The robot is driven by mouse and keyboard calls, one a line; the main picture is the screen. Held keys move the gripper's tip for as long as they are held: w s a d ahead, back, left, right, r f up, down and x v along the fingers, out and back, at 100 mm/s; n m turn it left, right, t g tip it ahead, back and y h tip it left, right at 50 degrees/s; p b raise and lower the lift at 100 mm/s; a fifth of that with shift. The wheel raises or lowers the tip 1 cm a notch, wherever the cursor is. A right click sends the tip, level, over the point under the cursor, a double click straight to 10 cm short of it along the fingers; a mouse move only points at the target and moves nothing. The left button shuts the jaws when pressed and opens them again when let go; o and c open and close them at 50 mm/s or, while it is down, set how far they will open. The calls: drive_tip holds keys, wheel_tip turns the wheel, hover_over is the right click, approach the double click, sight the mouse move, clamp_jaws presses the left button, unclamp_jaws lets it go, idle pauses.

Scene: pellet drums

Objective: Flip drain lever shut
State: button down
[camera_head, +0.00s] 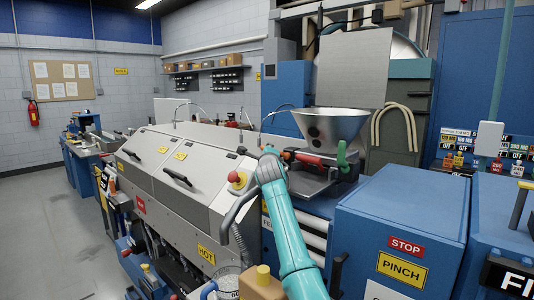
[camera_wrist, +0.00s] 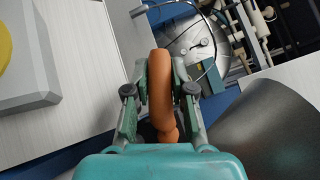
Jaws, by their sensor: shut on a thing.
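My gripper (camera_wrist: 161,72) is closed around a thick orange, curved handle (camera_wrist: 162,95) in the wrist view; a finger lies on each side of it. It is probably the drain lever, though its pivot is hidden. In the head view my gripper (camera_head: 269,155) is beside the steel hopper (camera_head: 330,125), at the end of my teal arm, and hides what it holds. A red bar (camera_head: 315,160) and a green upright handle (camera_head: 342,153) show under the hopper, to the right of my gripper.
A slanted grey machine cover with a HOT label (camera_head: 206,253) stands to the left. A red emergency button (camera_head: 234,177) is close to my gripper. A blue cabinet (camera_head: 400,215) with STOP and PINCH signs stands right of my arm. A dark curved surface (camera_wrist: 270,130) lies right in the wrist view.

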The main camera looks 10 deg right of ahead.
drive_tip(key=c, duration=1)
unclamp_jaws()
drive_tip(key=shift+o, duration=0.2)
drive_tip(key=s+a, duration=0.2)
drive_tip(key=s, duration=0.9)
drive_tip(key=shift+s+f, duration=0.4)
drive_tip(key=shift+f, duration=0.05)
drive_tip(key=shift+a, duration=0.1)
